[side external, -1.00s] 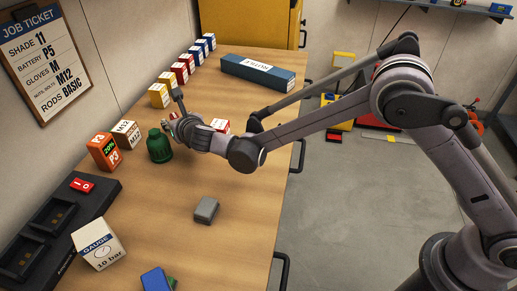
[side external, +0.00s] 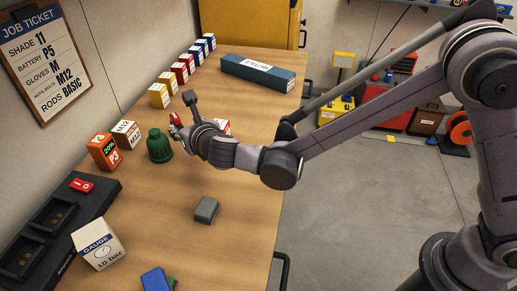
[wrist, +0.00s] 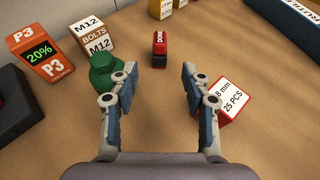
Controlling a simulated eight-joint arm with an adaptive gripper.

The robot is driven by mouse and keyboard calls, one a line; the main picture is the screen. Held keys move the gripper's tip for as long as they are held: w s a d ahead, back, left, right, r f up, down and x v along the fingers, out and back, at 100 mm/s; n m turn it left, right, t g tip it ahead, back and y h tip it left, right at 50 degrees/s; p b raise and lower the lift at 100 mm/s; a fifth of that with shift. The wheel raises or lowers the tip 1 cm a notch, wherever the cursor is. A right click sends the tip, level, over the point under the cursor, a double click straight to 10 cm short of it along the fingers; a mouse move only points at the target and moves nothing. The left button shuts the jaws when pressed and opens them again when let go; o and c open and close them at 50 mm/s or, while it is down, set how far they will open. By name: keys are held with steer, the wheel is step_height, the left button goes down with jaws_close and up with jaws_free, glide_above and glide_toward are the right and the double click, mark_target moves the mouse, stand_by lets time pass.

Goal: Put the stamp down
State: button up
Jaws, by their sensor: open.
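The stamp (wrist: 159,48), red with a black lower part and "DONE" lettering, stands upright on the wooden bench in the wrist view. In the side external view a bit of the red stamp (side external: 174,118) shows just left of my gripper (side external: 183,116). My gripper (wrist: 158,77) is open and empty. The stamp is just beyond its fingertips, roughly centred between them, with bare bench showing in between.
A green bottle (wrist: 103,74) is close by my left finger, and a red and white 8 mm box (wrist: 230,98) by my right finger. The M12 bolts box (wrist: 92,38) and orange P3 battery (wrist: 40,52) stand further left. A grey block (side external: 206,210) lies on open bench.

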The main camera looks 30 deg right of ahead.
steer(key=s+d+r+m+g+h, duration=0.1)
steer(key=s+d+r+m, duration=0.1)
steer(key=s+d+m, duration=0.35)
steer(key=s+d+r+m+g, duration=0.2)
steer(key=d+m, duration=0.4)
steer(key=d, duration=0.3)
steer(key=s+d+r+m+g+h, duration=0.1)
steer(key=s+d+m, duration=0.2)
steer(key=d+m, duration=0.4)
steer(key=s+d+f+m+g+y, duration=0.1)
steer(key=s+d+m, duration=0.3)
steer(key=s+m, duration=0.4)
steer(key=s+d+f+m+g+y, duration=0.1)
steer(key=s+d+f+m, duration=0.1)
steer(key=s+d+m, duration=0.3)
steer(key=s+m, duration=0.4)
steer(key=shift+s+d+f+g, duration=0.2)
steer(key=shift+d+f+g, duration=0.05)
steer(key=shift+g, duration=0.05)
steer(key=shift+m, duration=0.25)
